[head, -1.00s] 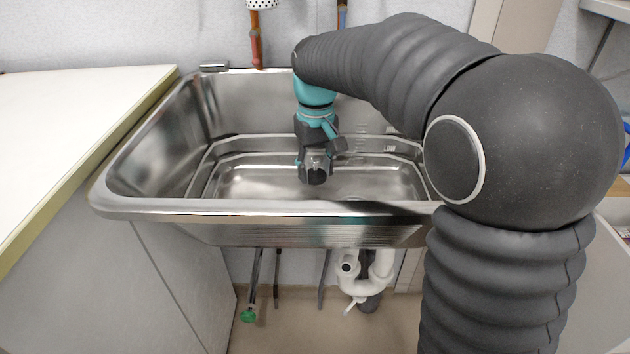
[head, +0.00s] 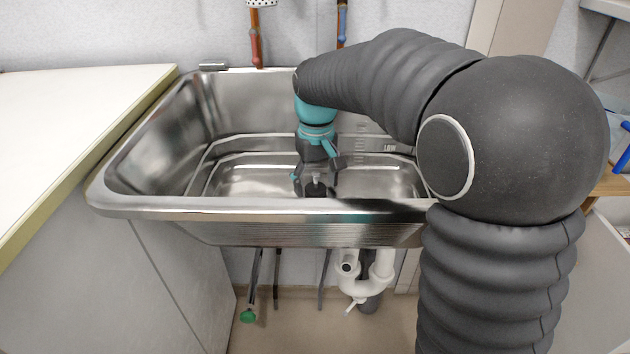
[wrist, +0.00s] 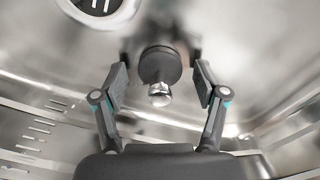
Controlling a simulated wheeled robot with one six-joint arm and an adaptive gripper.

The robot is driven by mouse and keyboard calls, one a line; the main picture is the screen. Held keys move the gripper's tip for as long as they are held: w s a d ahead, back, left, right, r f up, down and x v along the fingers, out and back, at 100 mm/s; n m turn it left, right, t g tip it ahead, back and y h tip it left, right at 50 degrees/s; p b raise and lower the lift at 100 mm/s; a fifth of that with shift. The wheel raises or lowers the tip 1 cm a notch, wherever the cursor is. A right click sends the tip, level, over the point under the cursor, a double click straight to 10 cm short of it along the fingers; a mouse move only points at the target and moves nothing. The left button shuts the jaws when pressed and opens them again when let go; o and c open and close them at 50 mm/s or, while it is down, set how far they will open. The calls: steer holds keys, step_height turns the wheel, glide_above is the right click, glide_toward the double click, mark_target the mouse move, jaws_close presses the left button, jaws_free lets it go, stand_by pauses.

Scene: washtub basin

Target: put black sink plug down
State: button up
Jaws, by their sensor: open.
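The black sink plug (wrist: 160,64), with a shiny metal knob, shows between the fingers of my gripper (wrist: 160,76) in the wrist view. The fingers are spread, with a visible gap on either side of the plug, and it appears to sit on the basin floor. In the head view my gripper (head: 315,186) reaches down inside the steel basin (head: 150,213), and the dark plug (head: 316,189) shows between its open fingers. The front rim hides part of the basin floor there.
A round drain (wrist: 100,8) lies at the upper left in the wrist view, apart from the plug. The basin walls rise around my gripper. A white counter (head: 80,110) adjoins the left side. White drain pipes (head: 362,285) hang below the basin.

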mark_target(316, 175)
step_height(316, 175, up, 12)
steer(key=p, duration=0.1)
steer(key=shift+r+p, duration=0.2)
steer(key=shift+p, duration=0.1)
steer(key=shift+s, duration=0.1)
stand_by(0.4)
